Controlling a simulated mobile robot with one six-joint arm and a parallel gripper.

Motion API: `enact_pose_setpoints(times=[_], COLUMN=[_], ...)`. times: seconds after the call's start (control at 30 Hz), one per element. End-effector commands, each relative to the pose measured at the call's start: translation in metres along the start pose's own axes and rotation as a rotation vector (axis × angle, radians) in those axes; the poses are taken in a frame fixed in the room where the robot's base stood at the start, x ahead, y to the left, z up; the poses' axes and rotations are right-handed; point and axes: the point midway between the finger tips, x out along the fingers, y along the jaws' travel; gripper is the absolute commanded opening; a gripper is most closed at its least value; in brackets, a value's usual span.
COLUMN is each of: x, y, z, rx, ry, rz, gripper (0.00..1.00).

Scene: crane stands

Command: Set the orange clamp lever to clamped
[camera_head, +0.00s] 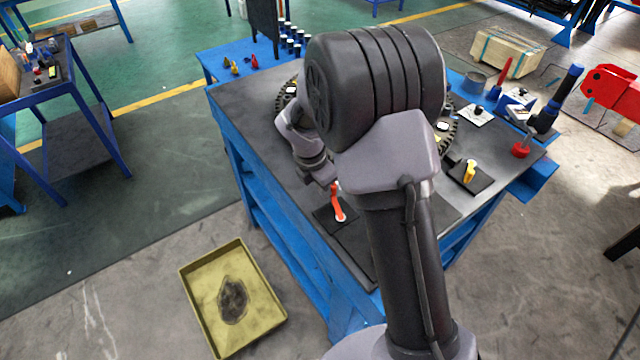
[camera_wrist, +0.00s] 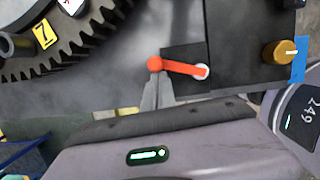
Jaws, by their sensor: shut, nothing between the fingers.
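The orange clamp lever (camera_head: 338,204) stands on a small dark plate near the front left edge of the blue bench's top. In the wrist view the orange lever (camera_wrist: 180,67) runs from a white pivot on the right to a round orange knob on the left. My gripper (camera_wrist: 157,77) is shut and empty, with its fingertips right by the knob end. Whether they touch the knob cannot be told. In the head view my arm covers much of the bench, and the fingertips are mostly hidden near the lever's top.
A large dark gear (camera_wrist: 70,55) lies beside the lever. A yellow lever (camera_head: 470,171) on a black plate is at the bench's right. A yellow-brown knob (camera_wrist: 281,53) shows right in the wrist view. A yellow tray (camera_head: 264,318) lies on the floor front left.

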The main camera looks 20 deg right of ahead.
Motion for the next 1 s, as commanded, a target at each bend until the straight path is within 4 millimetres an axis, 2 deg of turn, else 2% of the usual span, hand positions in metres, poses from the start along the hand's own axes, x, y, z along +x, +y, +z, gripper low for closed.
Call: enact_pose_setpoints(times=[0.03,0.5,1.0], x=[-0.004,0.005,0.009], y=[0.0,-0.007,-0.013], z=[0.004,0.029,0.039], rx=[0.038,0.425,0.606], ry=[0.0,-0.001,0.0], rz=[-0.01,-0.106,-0.151], gripper=[0.0,0.0,0.0])
